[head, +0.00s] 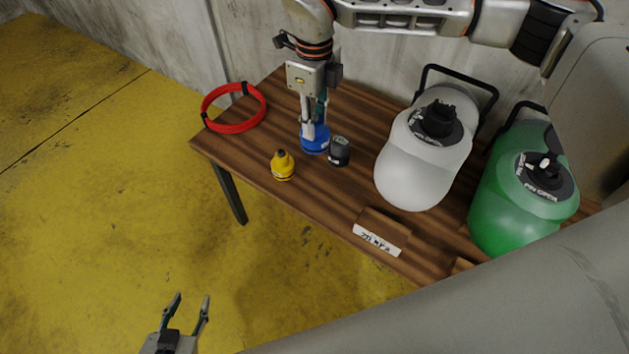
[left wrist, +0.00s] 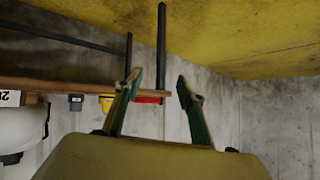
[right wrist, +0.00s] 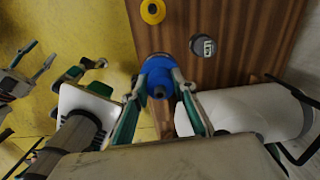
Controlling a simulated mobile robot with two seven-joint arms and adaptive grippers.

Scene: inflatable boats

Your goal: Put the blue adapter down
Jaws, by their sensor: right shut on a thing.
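The blue adapter (head: 315,145) is at the wooden table, between the yellow adapter (head: 282,166) and the dark grey adapter (head: 339,152). My right gripper (head: 314,128) reaches down from above and is shut on it. In the right wrist view the blue adapter (right wrist: 160,72) sits between the fingertips, its dark nozzle towards the camera. It looks upright and at or just above the tabletop; I cannot tell if it touches. My left gripper (head: 190,302) is open and empty, low over the yellow floor. Its spread fingers also show in the left wrist view (left wrist: 157,83).
Bare tabletop lies in front of the adapters.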

